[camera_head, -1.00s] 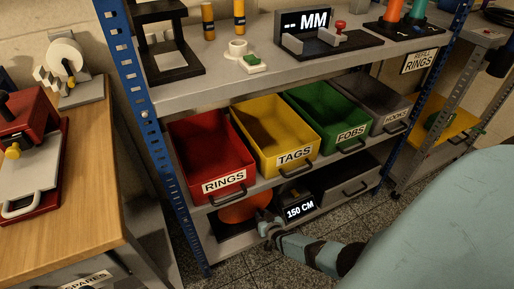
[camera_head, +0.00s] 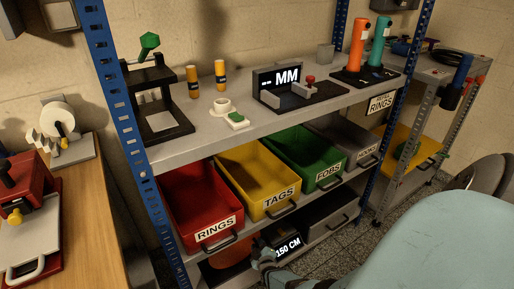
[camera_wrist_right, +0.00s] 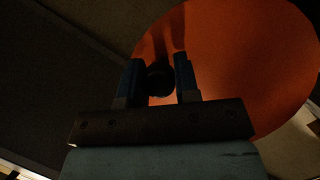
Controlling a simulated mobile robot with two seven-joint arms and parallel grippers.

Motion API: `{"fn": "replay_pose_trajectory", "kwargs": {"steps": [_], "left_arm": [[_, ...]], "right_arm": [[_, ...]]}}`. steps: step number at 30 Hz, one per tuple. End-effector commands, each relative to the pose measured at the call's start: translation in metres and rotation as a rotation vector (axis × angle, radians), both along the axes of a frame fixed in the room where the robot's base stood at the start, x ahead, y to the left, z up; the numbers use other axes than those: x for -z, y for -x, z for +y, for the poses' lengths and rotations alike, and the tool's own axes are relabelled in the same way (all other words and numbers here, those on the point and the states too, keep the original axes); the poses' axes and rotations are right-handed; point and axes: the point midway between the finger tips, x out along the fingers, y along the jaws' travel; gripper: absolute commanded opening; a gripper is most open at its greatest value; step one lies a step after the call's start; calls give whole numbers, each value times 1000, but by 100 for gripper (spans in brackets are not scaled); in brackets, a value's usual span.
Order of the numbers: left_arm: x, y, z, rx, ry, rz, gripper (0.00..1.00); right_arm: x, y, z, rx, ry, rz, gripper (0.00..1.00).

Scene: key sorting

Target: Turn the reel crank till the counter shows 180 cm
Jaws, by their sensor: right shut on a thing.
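The reel is an orange disc (camera_head: 232,252) on the lowest shelf, below the red bin, partly hidden by that bin in the head view. It fills much of the right wrist view (camera_wrist_right: 240,60). The counter (camera_head: 288,247) beside it reads 150 CM. My right gripper (camera_head: 264,256) is at the reel's right edge, low in the head view. In the right wrist view its two blue fingers (camera_wrist_right: 160,82) are shut on the dark round crank knob (camera_wrist_right: 160,77) in front of the disc. My left gripper is not in view.
Red RINGS (camera_head: 205,207), yellow TAGS (camera_head: 258,180), green FOBS (camera_head: 305,157) and grey HOOKS (camera_head: 345,137) bins fill the shelf above the reel. A dark drawer (camera_head: 333,217) stands right of the counter. A blue shelf post (camera_head: 150,190) rises at the left.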

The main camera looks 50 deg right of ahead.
Motion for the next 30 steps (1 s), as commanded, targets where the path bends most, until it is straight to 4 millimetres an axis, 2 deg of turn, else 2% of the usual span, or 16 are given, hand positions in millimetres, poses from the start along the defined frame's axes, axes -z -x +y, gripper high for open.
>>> {"fn": "replay_pose_trajectory", "kwargs": {"steps": [10,27,28,30], "left_arm": [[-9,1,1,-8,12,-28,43],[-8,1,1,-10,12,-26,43],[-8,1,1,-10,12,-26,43],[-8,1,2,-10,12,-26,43]], "right_arm": [[-13,0,1,0,148,35,0],[-15,0,1,0,177,42,0],[-15,0,1,0,177,42,34],[-15,0,1,0,177,42,50]]}}
